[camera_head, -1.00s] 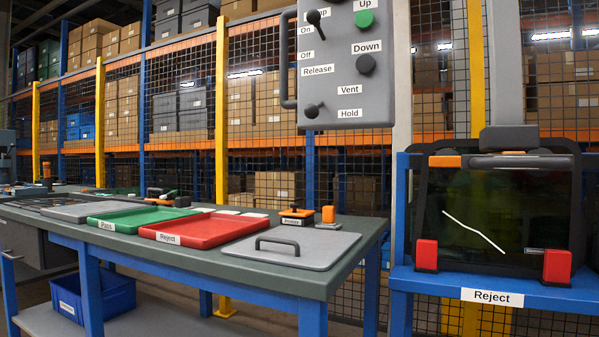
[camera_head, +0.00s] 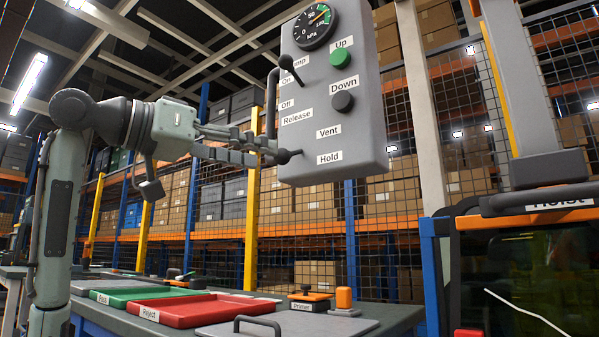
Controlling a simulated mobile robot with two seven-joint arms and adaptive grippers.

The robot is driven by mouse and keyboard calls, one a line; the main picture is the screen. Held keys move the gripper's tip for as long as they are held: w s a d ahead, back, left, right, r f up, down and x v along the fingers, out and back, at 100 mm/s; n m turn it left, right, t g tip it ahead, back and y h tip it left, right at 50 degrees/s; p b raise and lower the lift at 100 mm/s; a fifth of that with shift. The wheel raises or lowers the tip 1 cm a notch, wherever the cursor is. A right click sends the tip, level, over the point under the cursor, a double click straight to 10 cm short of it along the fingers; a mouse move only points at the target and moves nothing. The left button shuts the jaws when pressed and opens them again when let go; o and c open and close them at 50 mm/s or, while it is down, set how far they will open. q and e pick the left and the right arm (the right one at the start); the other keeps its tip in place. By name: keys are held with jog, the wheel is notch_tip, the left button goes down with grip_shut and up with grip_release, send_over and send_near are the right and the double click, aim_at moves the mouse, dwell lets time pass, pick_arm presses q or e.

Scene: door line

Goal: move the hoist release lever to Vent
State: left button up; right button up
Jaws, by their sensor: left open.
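The hoist control box (camera_head: 365,115) hangs at upper middle, with Release, Vent (camera_head: 328,131) and Hold (camera_head: 328,158) labels. The release lever (camera_head: 284,156) is a short dark stem with a round knob, low on the face, level with the Hold label and below Vent. My left gripper (camera_head: 267,152) reaches in from the left with its fingers apart. Its fingertips are right at the lever's knob and partly overlap it in the picture. I cannot tell whether they touch it. My right gripper is out of view.
A dark bar handle (camera_head: 271,95) runs down the box's left side, close to my fingers. Below stands a bench with a red Reject tray (camera_head: 200,308).

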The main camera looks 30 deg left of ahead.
aim_at(282, 153)
pick_arm(q)
jog(key=shift+r+b+x, duration=0.15)
jog(key=shift+b+x, duration=0.05)
jog(key=shift+x, duration=1.35)
jog(key=shift+r+b+x, duration=0.15)
jog(key=shift+x, duration=1.35)
grip_shut()
